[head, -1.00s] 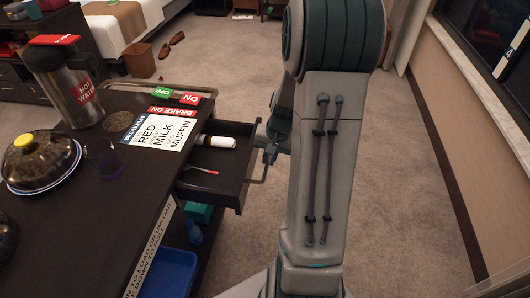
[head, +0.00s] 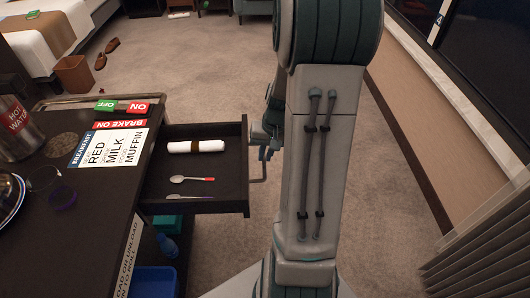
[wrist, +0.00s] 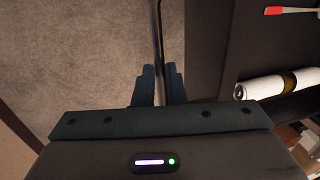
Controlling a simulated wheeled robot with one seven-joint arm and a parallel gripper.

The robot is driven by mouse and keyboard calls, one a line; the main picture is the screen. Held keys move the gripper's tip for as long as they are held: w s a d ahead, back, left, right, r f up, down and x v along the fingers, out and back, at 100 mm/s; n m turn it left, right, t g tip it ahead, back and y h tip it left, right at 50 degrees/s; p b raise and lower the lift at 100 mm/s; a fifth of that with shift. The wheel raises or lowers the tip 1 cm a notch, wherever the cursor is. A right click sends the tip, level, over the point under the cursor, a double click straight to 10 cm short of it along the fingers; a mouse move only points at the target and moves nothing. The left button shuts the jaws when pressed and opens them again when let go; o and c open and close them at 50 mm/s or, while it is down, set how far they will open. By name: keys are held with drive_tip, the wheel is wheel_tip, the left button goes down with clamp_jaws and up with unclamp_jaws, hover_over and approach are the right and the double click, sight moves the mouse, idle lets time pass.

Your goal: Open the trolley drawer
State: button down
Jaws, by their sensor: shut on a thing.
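The trolley (head: 75,225) is dark-topped and stands at the left of the head view. Its drawer (head: 222,165) is pulled out to the right. Inside lie a rolled white napkin (head: 205,146) with a dark band, a spoon with a red handle end (head: 190,179) and another thin utensil (head: 190,197). The handle (head: 257,181) is a thin bar on the drawer front. My gripper (wrist: 159,85) is shut on this handle (wrist: 158,40) in the wrist view, one finger on each side of the bar. In the head view my arm partly hides the gripper.
On the trolley top are a breakfast card (head: 105,148), brake labels (head: 120,107), a metal hot-water flask (head: 18,130) and a purple glass (head: 62,196). Carpet lies clear behind the drawer. A wall (head: 440,150) with windows runs along the right.

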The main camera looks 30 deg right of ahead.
drive_tip(key=c, duration=1.5)
unclamp_jaws()
drive_tip(key=shift+d, duration=0.1)
drive_tip(key=r, duration=0.4)
drive_tip(key=s+d+r+p, duration=0.1)
drive_tip(key=r, duration=0.4)
drive_tip(key=d+r+p, duration=0.1)
drive_tip(key=r, duration=0.3)
drive_tip(key=shift+s+d+r, duration=0.15)
drive_tip(key=shift+r, duration=0.15)
drive_tip(key=shift+r, duration=0.1)
drive_tip(key=s+a+r+n+p, duration=0.2)
drive_tip(key=s+a+r+p, duration=0.1)
drive_tip(key=a+r, duration=0.2)
drive_tip(key=s+a+r+n+t+h+p, duration=0.1)
drive_tip(key=s+a+r+p, duration=0.2)
drive_tip(key=a, duration=0.4)
drive_tip(key=s+a+r+n+h+p, duration=0.1)
drive_tip(key=s+a+r+n+p, duration=0.1)
drive_tip(key=s+a+r+p, duration=0.2)
drive_tip(key=shift+a+r+n+t+p, duration=0.2)
drive_tip(key=shift+a+r+p, duration=0.15)
drive_tip(key=shift+a+r, duration=0.3)
drive_tip(key=shift+a+r+n+t+p, duration=0.1)
drive_tip(key=shift+a+r+t+p, duration=0.1)
drive_tip(key=shift+a+r+p, duration=0.4)
